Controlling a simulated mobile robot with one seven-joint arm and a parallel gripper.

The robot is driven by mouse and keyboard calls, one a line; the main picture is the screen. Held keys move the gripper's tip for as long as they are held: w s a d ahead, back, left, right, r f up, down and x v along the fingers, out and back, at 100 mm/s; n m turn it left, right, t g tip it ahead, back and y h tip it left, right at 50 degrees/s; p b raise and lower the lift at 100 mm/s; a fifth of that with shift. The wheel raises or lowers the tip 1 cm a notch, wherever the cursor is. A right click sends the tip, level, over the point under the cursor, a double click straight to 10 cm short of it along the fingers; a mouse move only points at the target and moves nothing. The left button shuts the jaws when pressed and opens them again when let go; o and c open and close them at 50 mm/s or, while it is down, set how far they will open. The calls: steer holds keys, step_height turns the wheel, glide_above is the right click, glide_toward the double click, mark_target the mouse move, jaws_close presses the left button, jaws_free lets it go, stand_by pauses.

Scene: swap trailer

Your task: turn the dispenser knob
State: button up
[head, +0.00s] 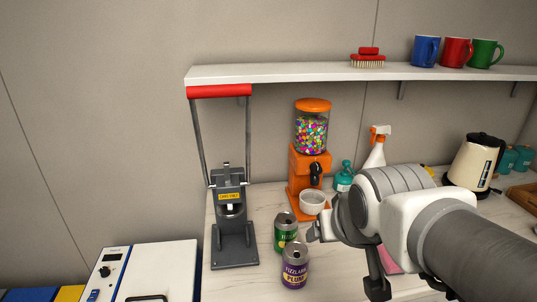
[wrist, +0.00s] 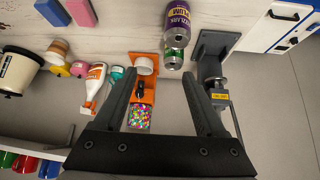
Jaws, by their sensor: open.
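The orange dispenser (head: 298,176) stands on the counter below the shelf, with a clear globe of colourful candy on top. Its black knob (head: 316,173) is on the front, above a small white cup (head: 312,202). In the wrist view, which is upside down, the knob (wrist: 141,88) shows between my fingers, nearer the left one, which partly overlaps the dispenser (wrist: 146,104). My gripper (wrist: 158,70) is open and empty. In the head view my gripper (head: 322,232) is low in front of the dispenser, apart from the knob and largely hidden by my wrist.
A green can (head: 285,232) and purple can (head: 295,266) stand in front of the dispenser. A grey can crusher (head: 233,225) with a raised red handle is left. A spray bottle (head: 375,150), teal bottle (head: 344,178) and kettle (head: 474,163) stand right. A shelf (head: 300,74) runs above.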

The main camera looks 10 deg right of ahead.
steer(key=w+d+f+m+t+h+b, duration=0.15)
steer(key=w+d+f+t+b, duration=0.3)
steer(key=w+d, duration=0.55)
steer(key=n+t+y+b, duration=0.2)
steer(key=t+y+b, duration=0.1)
steer(key=t+b, duration=0.3)
glide_toward(318, 170)
steer(key=shift+h, duration=0.25)
steer(key=w, duration=0.9)
steer(key=shift+w+a, duration=0.2)
jaws_close()
